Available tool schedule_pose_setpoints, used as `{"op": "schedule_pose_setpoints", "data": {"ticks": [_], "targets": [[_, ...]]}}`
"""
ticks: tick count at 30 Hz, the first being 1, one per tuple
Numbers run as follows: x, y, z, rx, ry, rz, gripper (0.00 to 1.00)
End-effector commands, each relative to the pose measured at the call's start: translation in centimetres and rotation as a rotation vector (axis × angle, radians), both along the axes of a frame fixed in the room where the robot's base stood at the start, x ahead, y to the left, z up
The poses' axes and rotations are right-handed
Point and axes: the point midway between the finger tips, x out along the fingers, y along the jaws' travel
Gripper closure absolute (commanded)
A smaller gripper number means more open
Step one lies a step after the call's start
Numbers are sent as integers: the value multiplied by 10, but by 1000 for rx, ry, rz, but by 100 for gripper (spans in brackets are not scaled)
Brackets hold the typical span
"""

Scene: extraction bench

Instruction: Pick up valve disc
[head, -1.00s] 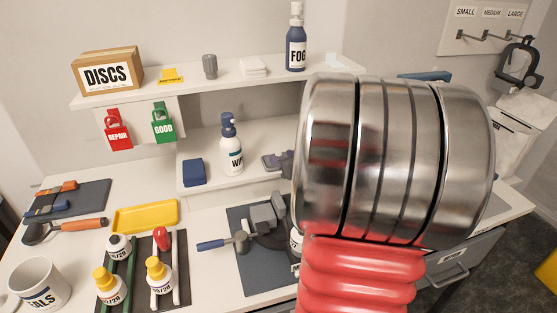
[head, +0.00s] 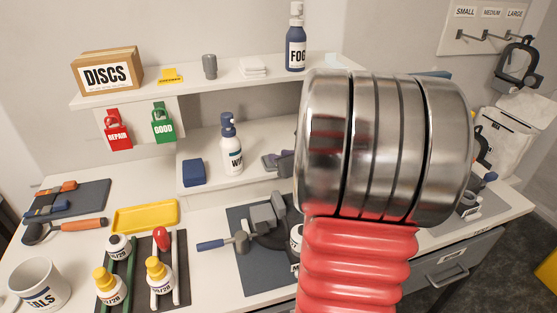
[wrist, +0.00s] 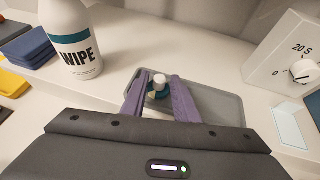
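In the wrist view a small round part with a white top and a teal base (wrist: 158,84), probably the valve disc, sits on a grey tray (wrist: 222,104). My gripper (wrist: 158,80) has two purple fingers, spread apart, one on each side of the part. A gap seems to show on both sides, and the fingers' height above the tray is unclear. The disc cannot be made out there.
A WIPE bottle (wrist: 75,42) and blue cloths (wrist: 33,50) stand left of the tray. A white box with a dial (wrist: 293,62) stands to the right. An upper shelf (head: 225,80) overhangs behind.

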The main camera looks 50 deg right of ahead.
Motion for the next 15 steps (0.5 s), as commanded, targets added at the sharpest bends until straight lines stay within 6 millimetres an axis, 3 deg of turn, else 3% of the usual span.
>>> {"op": "schedule_pose_setpoints", "data": {"ticks": [9, 15], "targets": [[-1, 0, -1, 1, 2, 0, 99], [-1, 0, -2, 1, 3, -1, 100]]}}
